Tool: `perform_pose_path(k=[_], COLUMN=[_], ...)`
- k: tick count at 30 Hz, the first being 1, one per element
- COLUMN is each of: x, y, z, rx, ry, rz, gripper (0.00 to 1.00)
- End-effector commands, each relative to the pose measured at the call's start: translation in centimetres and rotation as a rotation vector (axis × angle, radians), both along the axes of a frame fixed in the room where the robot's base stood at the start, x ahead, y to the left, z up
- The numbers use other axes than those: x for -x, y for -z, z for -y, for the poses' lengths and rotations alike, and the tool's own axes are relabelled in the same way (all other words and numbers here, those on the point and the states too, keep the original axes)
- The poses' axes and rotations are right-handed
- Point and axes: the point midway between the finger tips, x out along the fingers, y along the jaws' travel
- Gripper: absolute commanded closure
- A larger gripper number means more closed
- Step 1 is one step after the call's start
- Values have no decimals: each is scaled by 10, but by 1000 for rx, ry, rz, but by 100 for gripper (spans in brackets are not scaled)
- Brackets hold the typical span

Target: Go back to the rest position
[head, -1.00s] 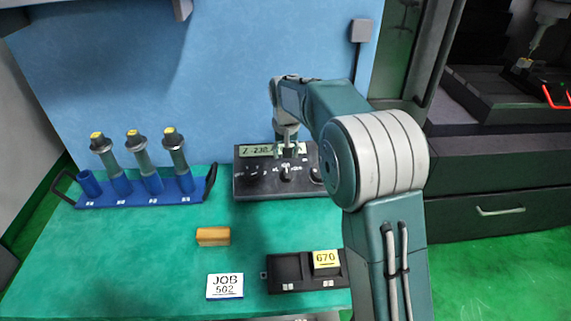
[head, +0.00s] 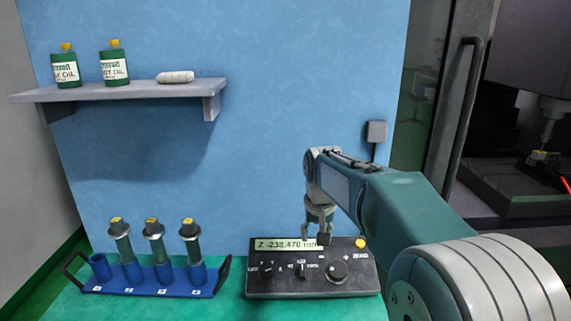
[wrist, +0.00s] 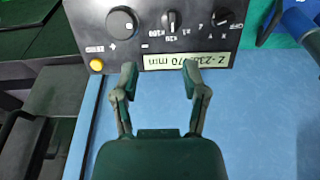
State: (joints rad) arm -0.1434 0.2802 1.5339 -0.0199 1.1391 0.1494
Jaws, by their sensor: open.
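My gripper (head: 318,238) is open and empty in front of the dark control box (head: 312,284) with its lit display, which reads Z -238.470 mm. In the wrist view my gripper's two fingers (wrist: 158,75) stand apart with nothing between them. The box (wrist: 150,32) shows upside down there, with its knobs, a yellow button and the display partly behind a finger. I cannot tell whether the fingers touch the box.
A blue rack (head: 150,285) with several tubes stands left of the box on the green bench. A shelf (head: 130,93) with two oil bottles and a white roll hangs on the blue wall (head: 270,130). The dark machine (head: 500,190) is at right.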

Motion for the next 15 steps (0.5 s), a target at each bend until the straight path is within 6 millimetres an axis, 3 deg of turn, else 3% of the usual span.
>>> perform_pose_path(k=[6,15], x=[67,163], y=[-33,-43], z=[24,50], rx=[-6,-6], ry=[1,2], rz=[71,163], gripper=[43,43])
